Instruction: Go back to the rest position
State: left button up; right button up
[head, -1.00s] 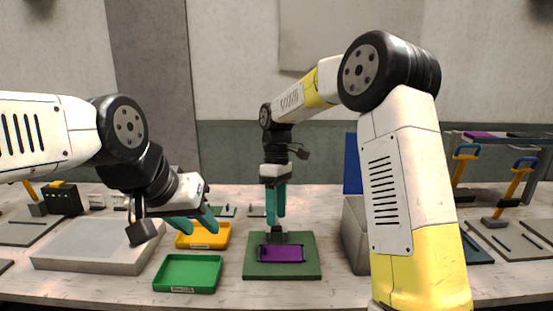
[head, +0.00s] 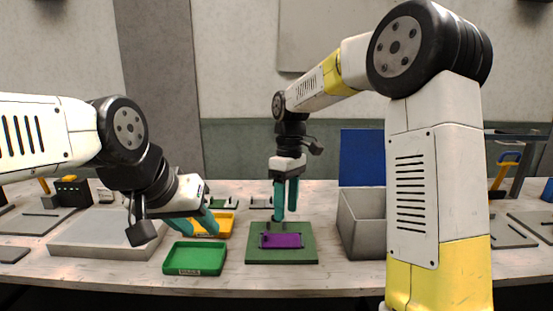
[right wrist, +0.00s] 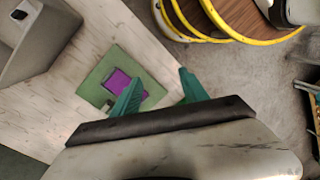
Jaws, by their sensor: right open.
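My right gripper (head: 286,200) is open and empty above the green mat (head: 255,257). A purple plate (head: 282,240) lies flat on this mat, below and apart from the fingers. In the right wrist view the fingers (right wrist: 158,92) stand well apart with nothing between them. The purple plate also shows there (right wrist: 122,82) on the green mat (right wrist: 96,84).
A green tray (head: 194,258) and a yellow tray (head: 224,226) stand left of the mat. A grey box (head: 362,222) with a raised blue lid (head: 361,158) stands right of it. A grey slab (head: 90,240) lies at left. The right wrist view shows a yellow-edged round thing (right wrist: 232,22) beyond the table.

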jog(key=s+d+r+m+t, duration=0.2)
jog(key=s+d+m, duration=0.1)
jog(key=s, duration=0.3)
jog(key=s+d+r+m+t+y, duration=0.1)
jog(key=s+d+r+m+t, duration=0.1)
jog(key=s, duration=0.4)
jog(key=s+d+r+m+t, duration=0.2)
jog(key=s+d+m+t, duration=0.2)
jog(key=s+d+m, duration=0.2)
jog(key=shift+d+r+y, duration=0.3)
jog(key=shift+d+y, duration=0.05)
jog(key=shift+y, duration=0.05)
